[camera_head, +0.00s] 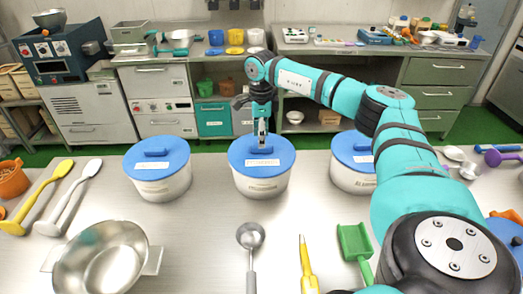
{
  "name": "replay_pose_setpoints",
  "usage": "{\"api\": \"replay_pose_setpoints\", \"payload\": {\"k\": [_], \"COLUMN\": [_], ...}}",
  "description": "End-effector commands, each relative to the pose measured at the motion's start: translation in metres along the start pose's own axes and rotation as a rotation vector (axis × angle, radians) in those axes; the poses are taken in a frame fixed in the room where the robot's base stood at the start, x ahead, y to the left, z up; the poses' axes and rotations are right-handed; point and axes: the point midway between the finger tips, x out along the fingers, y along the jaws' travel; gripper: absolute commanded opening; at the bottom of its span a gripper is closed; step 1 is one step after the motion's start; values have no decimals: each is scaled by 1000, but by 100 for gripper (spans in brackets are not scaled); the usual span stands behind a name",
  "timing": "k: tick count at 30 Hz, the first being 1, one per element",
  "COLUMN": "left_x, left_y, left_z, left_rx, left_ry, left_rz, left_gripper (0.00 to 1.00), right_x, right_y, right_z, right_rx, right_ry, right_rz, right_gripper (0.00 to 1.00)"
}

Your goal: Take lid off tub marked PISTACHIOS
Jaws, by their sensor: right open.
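Three white tubs with blue lids stand in a row on the steel table. The middle tub (261,188) has its blue lid (280,160) on, with a label too small to read surely. My right gripper (262,141) is open and points down over the handle of this lid. I cannot tell whether its fingers touch the handle. The left tub (165,187) is lidded, its label also unclear. The right tub (345,178) is lidded, its label seems to begin with "ALMON", and my right arm partly hides it. My left gripper is not in view.
On the near table (205,245) lie a metal bowl (100,258), a ladle (250,240), a yellow-handled tool (306,268) and a green scoop (354,243). Yellow and white paddles (70,197) lie at the left. My right arm covers much of the right side.

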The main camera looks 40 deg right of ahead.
Motion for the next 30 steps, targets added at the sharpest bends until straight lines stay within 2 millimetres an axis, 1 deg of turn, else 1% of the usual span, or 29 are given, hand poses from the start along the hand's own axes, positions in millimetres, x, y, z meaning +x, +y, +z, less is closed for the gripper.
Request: {"api": "replay_pose_setpoints", "payload": {"k": [1,3,6,9,14,15,25,26,30], "left_x": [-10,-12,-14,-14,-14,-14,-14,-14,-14], "left_y": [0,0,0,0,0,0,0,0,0], "left_z": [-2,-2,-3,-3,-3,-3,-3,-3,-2], "left_rx": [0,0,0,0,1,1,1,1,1], "left_ry": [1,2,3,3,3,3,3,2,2], "left_rz": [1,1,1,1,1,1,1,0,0], "left_gripper": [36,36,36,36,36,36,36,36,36], "right_x": [4,16,28,33,33,33,33,33,33], "right_y": [3,4,3,3,3,3,3,3,3], "right_z": [-2,-2,-1,-1,-1,-1,-1,-1,-1], "right_rx": [0,0,1,0,0,0,0,0,0], "right_ry": [5,3,1,1,0,0,0,0,0], "right_rz": [4,4,2,1,0,0,0,0,0], "right_gripper": [46,46,46,46,46,45,2,0,0]}}
